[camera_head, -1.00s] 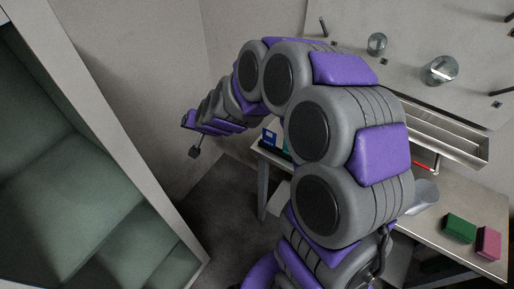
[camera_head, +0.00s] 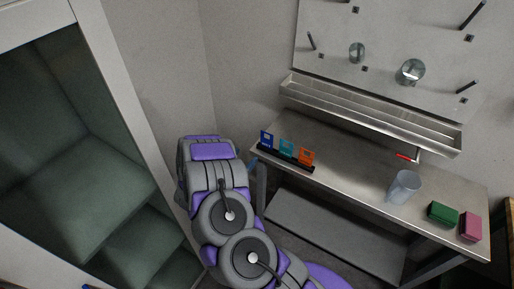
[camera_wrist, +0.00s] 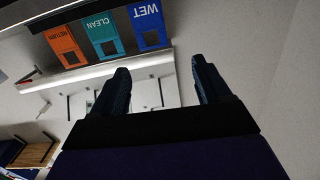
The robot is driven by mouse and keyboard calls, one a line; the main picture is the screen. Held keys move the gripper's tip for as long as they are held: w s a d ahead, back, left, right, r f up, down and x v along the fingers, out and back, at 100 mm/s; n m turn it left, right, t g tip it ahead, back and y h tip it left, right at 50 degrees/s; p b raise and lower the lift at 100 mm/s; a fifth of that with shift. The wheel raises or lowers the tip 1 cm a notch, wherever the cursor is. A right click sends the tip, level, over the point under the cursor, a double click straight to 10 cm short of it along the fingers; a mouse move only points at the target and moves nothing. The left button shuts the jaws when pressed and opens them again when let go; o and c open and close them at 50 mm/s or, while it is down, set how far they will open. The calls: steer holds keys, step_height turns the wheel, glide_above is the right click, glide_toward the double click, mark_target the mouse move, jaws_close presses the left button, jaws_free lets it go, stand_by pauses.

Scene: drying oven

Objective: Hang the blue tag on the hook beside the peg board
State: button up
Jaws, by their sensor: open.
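The blue tag (camera_head: 266,139) stands at the left end of a dark holder on the table, beside a teal tag (camera_head: 286,147) and an orange tag (camera_head: 306,157). In the wrist view, the blue tag (camera_wrist: 148,25) reads WET and is at the top, beyond my fingertips and apart from them. My gripper (camera_wrist: 160,78) is open and empty between its dark fingers. In the head view my arm hides it. The peg board (camera_head: 385,70) is on the wall above the table. I cannot make out for certain a hook beside it.
A metal trough (camera_head: 370,112) runs below the board. A clear beaker (camera_head: 403,187), a green block (camera_head: 442,213) and a pink block (camera_head: 470,226) stand on the table's right part. The open oven (camera_head: 80,160) is on the left. The table's middle is clear.

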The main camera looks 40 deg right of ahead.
steer(key=b, duration=0.1)
glide_toward(267, 142)
steer(key=w+d+r, duration=0.3)
steer(key=d, duration=0.2)
steer(key=shift+w+d+h, duration=0.2)
steer(key=shift+d+h, duration=0.15)
steer(key=shift+h, duration=0.05)
steer(key=x, duration=0.2)
steer(key=b+x, duration=0.1)
steer(key=x, duration=0.2)
steer(key=shift+s+d+b, duration=0.15)
steer(key=shift+d+b, duration=0.15)
steer(key=shift+d, duration=0.15)
steer(key=shift+a, duration=0.1)
steer(key=shift+a, duration=0.1)
steer(key=shift+c, duration=0.3)
steer(key=shift+c, duration=0.8)
steer(key=c, duration=0.5)
